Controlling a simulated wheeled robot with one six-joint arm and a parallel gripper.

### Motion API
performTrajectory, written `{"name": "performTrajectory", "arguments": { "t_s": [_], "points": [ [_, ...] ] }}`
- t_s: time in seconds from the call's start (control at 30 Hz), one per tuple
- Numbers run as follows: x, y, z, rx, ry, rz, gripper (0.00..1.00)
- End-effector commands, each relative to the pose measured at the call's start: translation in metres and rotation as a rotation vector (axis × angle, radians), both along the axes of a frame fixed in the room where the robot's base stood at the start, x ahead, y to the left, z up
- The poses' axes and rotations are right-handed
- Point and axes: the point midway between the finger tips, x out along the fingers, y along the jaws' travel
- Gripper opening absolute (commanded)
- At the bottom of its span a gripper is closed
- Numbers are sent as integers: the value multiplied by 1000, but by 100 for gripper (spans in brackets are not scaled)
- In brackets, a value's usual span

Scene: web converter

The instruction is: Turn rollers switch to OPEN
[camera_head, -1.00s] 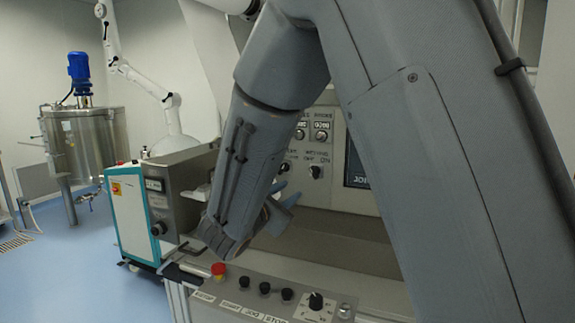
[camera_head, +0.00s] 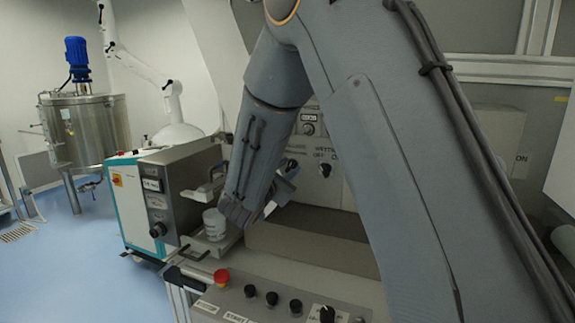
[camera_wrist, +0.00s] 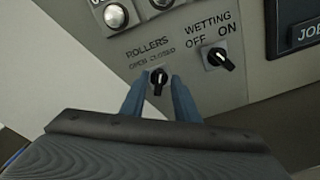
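The rollers switch (camera_wrist: 158,80) is a black knob on the grey panel, below the label ROLLERS with OPEN on the left and CLOSED on the right. Its pale pointer mark looks near upright, perhaps leaning right; I cannot tell exactly. In the wrist view my gripper (camera_wrist: 158,88) is open, with one blue finger on each side of the knob and gaps visible. Whether the fingertips reach around the knob in depth is unclear. In the head view my gripper (camera_head: 278,192) is mostly hidden by my arm, close to the panel below the switch (camera_head: 291,164).
The wetting switch (camera_wrist: 217,59) sits right of the rollers switch. Round buttons (camera_wrist: 116,15) are above it. Below the panel, a console carries a red emergency button (camera_head: 221,277), black knobs (camera_head: 271,298) and a dial.

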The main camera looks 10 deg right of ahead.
Motion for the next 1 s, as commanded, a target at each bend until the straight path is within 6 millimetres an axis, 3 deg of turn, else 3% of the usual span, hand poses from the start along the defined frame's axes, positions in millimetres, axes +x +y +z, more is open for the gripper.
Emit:
{"name": "performTrajectory", "arguments": {
  "t_s": [0.37, 0.57, 1.0],
  "points": [
    [7, -3, 0, 0, 0, 4, 28],
    [7, -2, 0, 0, 0, 4, 0],
    [7, -1, 0, -48, 35, 6, 0]
  ]
}}
